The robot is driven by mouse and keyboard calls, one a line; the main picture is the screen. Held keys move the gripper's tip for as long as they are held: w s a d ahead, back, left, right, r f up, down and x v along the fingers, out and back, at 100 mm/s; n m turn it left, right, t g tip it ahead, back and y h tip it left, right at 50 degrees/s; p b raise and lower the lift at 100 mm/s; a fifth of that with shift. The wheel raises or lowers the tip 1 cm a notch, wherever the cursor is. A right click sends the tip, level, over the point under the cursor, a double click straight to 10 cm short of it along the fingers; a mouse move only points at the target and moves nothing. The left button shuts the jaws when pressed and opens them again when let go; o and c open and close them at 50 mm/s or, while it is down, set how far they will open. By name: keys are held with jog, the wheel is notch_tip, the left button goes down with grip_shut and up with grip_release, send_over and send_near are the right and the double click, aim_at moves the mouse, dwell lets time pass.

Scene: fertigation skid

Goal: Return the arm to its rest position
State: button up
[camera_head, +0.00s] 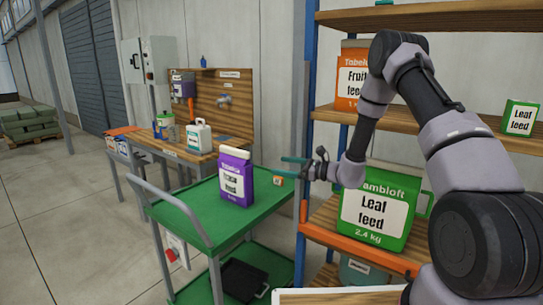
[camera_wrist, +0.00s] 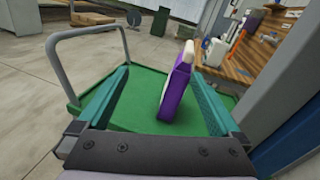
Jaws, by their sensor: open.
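My gripper (camera_head: 296,166) is open and empty, held out to the left above the right edge of the green cart (camera_head: 185,222). In the wrist view its two teal fingers stand wide apart, with the gap between them (camera_wrist: 164,90) over the cart. A purple jug (camera_head: 236,178) with a white label stands upright on the cart, left of my gripper and apart from it. The jug also shows in the wrist view (camera_wrist: 178,85), beyond and between the fingers. My arm reaches in from the right, in front of the shelf.
A shelf rack with a blue post (camera_head: 302,90) stands close to my arm. It holds a large green Leaf feed container (camera_head: 400,240), an orange Fruit feed pack (camera_head: 347,88) and a small green pack (camera_head: 520,118). A wooden workbench (camera_head: 178,150) stands behind the cart. Open floor (camera_head: 60,220) lies left.

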jog(key=s+d+r+n+g+h, duration=0.2)
jog(key=s+r+n+g+h, duration=0.35)
jog(key=s+r+n, duration=0.85)
jog(key=s+d+r+n+t+h, duration=0.1)
jog(key=s+d+r+t+h, duration=0.1)
jog(key=s+d+r+h, duration=0.2)
jog(key=s+d+r+n+t+h, duration=0.1)
jog(key=s+d+r+t+h, duration=0.2)
jog(key=s+d+r, duration=0.7)
jog(key=s+d+h, duration=0.1)
jog(key=s+d, duration=0.3)
jog(key=s, duration=0.2)
jog(key=shift+s+r+n, duration=0.15)
jog(key=shift+r+n, duration=0.05)
jog(key=shift+n, duration=0.2)
jog(key=shift+d+t+h, duration=0.1)
jog(key=shift+t+h, duration=0.15)
